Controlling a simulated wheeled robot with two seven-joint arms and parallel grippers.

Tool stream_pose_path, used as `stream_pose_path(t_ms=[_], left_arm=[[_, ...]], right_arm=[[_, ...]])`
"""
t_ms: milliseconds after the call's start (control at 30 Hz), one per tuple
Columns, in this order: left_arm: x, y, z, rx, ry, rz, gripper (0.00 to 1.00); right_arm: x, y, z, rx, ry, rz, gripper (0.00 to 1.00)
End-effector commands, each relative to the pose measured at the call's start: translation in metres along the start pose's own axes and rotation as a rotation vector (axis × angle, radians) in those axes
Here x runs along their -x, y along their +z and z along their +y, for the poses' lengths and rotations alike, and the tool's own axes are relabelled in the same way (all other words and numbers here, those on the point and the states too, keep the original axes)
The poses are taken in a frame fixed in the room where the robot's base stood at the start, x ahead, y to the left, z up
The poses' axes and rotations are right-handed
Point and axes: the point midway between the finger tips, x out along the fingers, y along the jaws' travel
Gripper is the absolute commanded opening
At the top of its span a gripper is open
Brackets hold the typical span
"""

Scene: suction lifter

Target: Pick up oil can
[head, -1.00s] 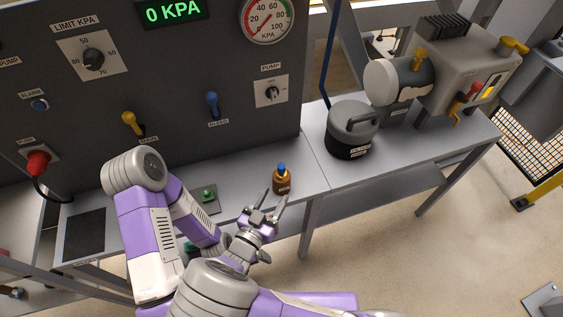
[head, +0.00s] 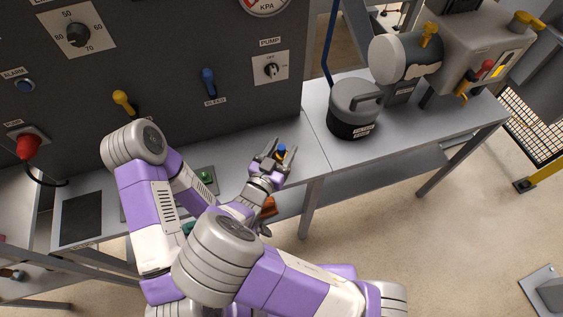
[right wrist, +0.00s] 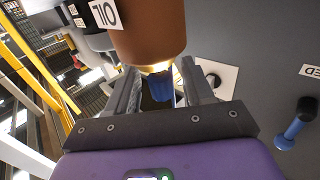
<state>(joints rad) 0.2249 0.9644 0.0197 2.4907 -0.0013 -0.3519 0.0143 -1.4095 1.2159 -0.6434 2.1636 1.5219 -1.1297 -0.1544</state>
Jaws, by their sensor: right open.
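The oil can is a small brown bottle with a blue cap. In the head view its cap (head: 281,149) shows between the fingers of my right gripper (head: 277,150), and most of its body is hidden. In the right wrist view the brown body (right wrist: 147,30) with a white "OIL" label appears at the top. Its blue cap (right wrist: 160,91) lies between the two open fingers (right wrist: 166,88), one on each side. I cannot tell whether either finger touches it. My left arm folds in from the left in the head view; its gripper is not visible.
A dark lidded pot (head: 353,108) stands on the bench to the right, with a grey pump machine (head: 440,60) behind it. The control panel (head: 150,60) rises behind the bench. A green button (head: 206,176) sits left of my right gripper. Bare bench (head: 310,150) lies right of the can.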

Motion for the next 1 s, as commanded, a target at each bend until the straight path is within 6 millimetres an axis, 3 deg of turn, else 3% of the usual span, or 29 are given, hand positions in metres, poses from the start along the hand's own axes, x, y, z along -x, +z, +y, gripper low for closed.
stream_pose_path(t_ms=[67, 400, 800, 1000], left_arm=[[0.0, 0.0, 0.0, 0.0, 0.0, 0.0, 1.0], [0.0, 0.0, 0.0, 0.0, 0.0, 0.0, 1.0], [0.001, 0.0, 0.0, 0.0, 0.0, 0.0, 1.0], [0.01, 0.0, 0.004, 0.0, 0.0, 0.0, 1.0]], right_arm=[[0.0, 0.0, 0.0, 0.0, 0.0, 0.0, 0.52], [0.001, 0.0, 0.0, 0.0, -0.001, 0.0, 0.01], [0.001, -0.002, 0.0, -0.001, -0.001, 0.0, 0.0], [0.001, -0.028, -0.001, -0.006, -0.001, 0.0, 0.0]])
